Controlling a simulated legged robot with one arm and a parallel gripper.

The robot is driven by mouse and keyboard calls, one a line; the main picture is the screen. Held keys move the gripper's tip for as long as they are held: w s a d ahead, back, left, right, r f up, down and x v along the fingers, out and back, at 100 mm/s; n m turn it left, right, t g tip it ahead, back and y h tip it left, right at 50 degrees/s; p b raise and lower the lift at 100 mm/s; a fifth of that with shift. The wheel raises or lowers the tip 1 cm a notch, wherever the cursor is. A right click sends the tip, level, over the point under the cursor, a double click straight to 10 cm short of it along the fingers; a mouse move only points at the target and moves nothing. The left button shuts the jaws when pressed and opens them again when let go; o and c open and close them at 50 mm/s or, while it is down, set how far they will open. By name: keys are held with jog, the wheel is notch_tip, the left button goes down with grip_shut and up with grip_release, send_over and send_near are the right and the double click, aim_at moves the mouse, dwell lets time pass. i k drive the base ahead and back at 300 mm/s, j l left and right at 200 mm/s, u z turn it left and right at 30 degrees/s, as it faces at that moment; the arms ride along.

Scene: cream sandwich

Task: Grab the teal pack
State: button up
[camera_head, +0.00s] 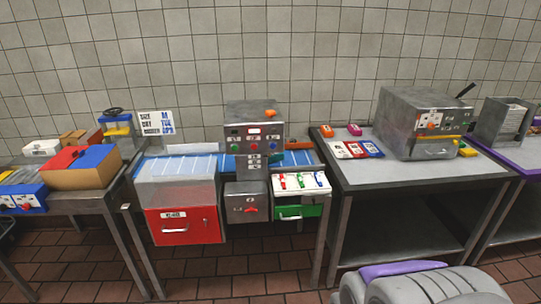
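I cannot make out a pack that is clearly teal in the head view. Small flat packs in white with red and blue, the middle one (357,149) among them, lie side by side on the front left of the right-hand grey table (420,172). An orange piece (327,131) and a pink piece (354,129) lie behind them. My gripper is not in view. A grey rounded shape with a purple strip fills the bottom right, and I cannot tell whether it is part of me.
A metal machine (425,125) stands on the right-hand table. In the middle are a control box (254,130), a blue-and-white conveyor (205,166), a red drawer (184,226) and a green drawer (298,212). A red-and-blue-topped box (82,178) stands at left. Tiled floor lies in front.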

aim_at(275, 157)
jog(key=i+l, duration=0.3)
jog(key=i, duration=0.2)
jog(key=i+l, duration=0.25)
jog(key=i, duration=0.25)
jog(key=i+l, duration=0.3)
jog(key=i, duration=0.2)
jog(key=i+l, duration=0.3)
jog(key=i, duration=0.2)
jog(key=i+l, duration=0.3)
jog(key=i, duration=0.2)
